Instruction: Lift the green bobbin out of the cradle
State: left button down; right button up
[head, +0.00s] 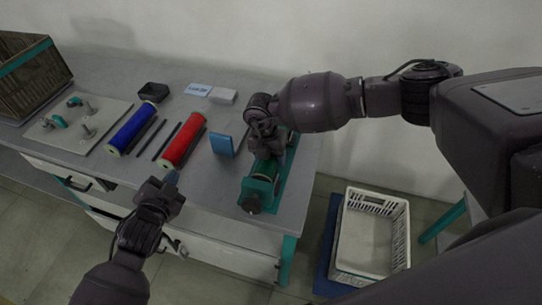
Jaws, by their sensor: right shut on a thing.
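The cradle is part of a teal winding machine (252,200) at the table's right end. The green bobbin (268,170) lies in it, largely hidden by my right gripper and hard to tell from the teal frame. My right gripper (265,154) reaches down over the machine from the right and is shut on the green bobbin. I cannot tell whether the bobbin is clear of the cradle. My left gripper (170,182) is at the table's front edge, left of the machine and apart from it.
A blue bobbin (133,128) and a red bobbin (183,140) lie left of the machine, with dark rods between them. A blue block (222,145) stands beside the machine. A pegged board (78,124) and a brown crate (32,75) are further left. A white basket (368,240) stands lower right.

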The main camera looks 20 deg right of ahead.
pick_arm(q)
jog(key=d+f+m+h, duration=0.1)
jog(key=d+m, duration=0.1)
jog(key=m, duration=0.5)
jog(key=w+d+f+m+g, duration=0.1)
jog(key=d+m, duration=0.2)
jog(key=m, duration=0.5)
jog(key=w+d+f+m+h, duration=0.1)
jog(key=d+m, duration=0.1)
jog(key=m, duration=0.5)
jog(key=shift+w+d+m+g+h, duration=0.2)
jog(key=shift+d+m+g+h, duration=0.1)
jog(key=shift+m, duration=0.1)
jog(key=m, duration=0.3)
jog(key=shift+f, duration=0.25)
jog(key=m, duration=0.3)
jog(key=shift+m, duration=0.3)
jog(key=shift+r+x, duration=0.2)
jog(key=shift+x, duration=0.9)
jog(key=shift+r+x, duration=0.25)
jog(key=shift+x, duration=0.85)
jog(key=shift+r+x, duration=0.2)
jog(key=shift+x, duration=0.9)
jog(key=shift+w+d, duration=0.15)
